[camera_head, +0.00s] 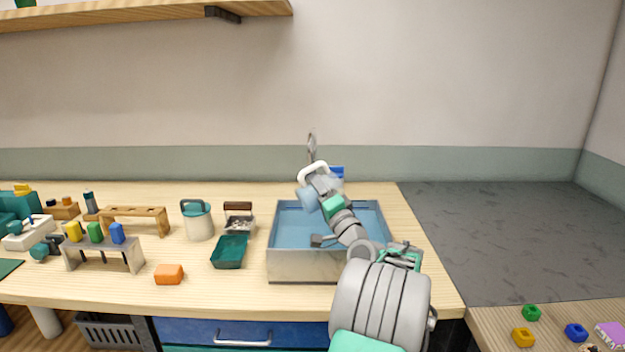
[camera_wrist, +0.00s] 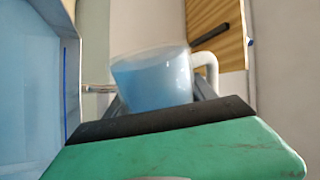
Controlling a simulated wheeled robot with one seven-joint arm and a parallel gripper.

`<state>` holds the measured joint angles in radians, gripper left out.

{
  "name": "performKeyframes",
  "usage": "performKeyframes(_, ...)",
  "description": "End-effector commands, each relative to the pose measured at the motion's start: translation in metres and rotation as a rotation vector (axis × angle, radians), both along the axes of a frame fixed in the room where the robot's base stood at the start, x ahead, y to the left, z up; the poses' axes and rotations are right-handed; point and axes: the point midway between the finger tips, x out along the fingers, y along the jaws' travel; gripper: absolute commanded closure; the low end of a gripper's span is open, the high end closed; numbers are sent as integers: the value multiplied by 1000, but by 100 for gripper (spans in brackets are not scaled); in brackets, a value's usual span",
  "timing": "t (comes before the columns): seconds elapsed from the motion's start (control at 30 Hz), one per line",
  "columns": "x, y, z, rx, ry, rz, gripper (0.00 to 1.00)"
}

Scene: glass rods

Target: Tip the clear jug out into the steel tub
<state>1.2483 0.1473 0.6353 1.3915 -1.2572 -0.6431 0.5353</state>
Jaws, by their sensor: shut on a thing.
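The clear jug (camera_head: 307,200), with a white loop handle (camera_head: 313,171), is held over the back part of the steel tub (camera_head: 303,270). The handle is uppermost and the jug looks tilted. In the wrist view the jug (camera_wrist: 152,80) shows pale blue inside, and its white handle (camera_wrist: 207,66) is at the right. My gripper (camera_head: 321,186) is shut on the jug; the fingertips are partly hidden in the head view. The tub's inside looks blue; its wall (camera_wrist: 71,70) runs along the left of the wrist view. No falling stream is visible.
A tap (camera_head: 312,145) stands behind the tub. A green scoop tray (camera_head: 229,252), a grey container with brown handle (camera_head: 238,220) and a white canister (camera_head: 199,222) stand to the left. An orange block (camera_head: 169,274) lies near the front. The dark grey counter at right is clear.

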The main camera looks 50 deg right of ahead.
Motion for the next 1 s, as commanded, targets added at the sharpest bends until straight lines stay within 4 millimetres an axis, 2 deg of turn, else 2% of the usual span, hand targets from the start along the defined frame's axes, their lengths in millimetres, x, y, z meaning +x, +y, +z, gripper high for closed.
performKeyframes(0.03,0,0,8,14,-7,1,87)
performKeyframes(0.37,0,-1,3,18,-10,-1,87)
performKeyframes(0.5,-2,-3,11,90,-46,-1,87)
performKeyframes(1.0,-3,-5,11,130,-64,0,87)
